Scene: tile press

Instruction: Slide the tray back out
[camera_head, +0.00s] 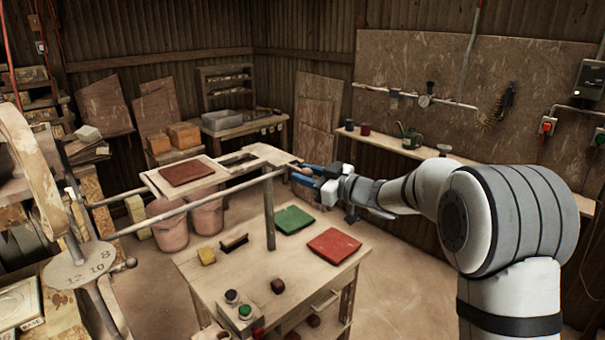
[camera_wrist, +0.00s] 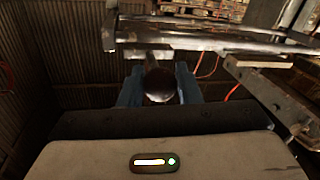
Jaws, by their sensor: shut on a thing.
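The pale tray (camera_head: 223,172) lies along two metal rails above the bench, with a dark red tile (camera_head: 187,172) on its left part. My gripper (camera_head: 304,172) is at the tray's right end, its blue fingers shut on the dark round knob (camera_wrist: 161,85) there. In the wrist view the fingers (camera_wrist: 160,90) stand on either side of the knob. In the head view the knob is mostly hidden by the fingers. Part of the tray is out of sight in the wrist view.
The bench (camera_head: 215,285) below holds a green tile (camera_head: 293,219), a red tile (camera_head: 334,245), a yellow sponge (camera_head: 206,256) and a button box (camera_head: 240,312). Pink buckets (camera_head: 167,226) stand behind. A wall shelf (camera_head: 425,152) runs behind my arm.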

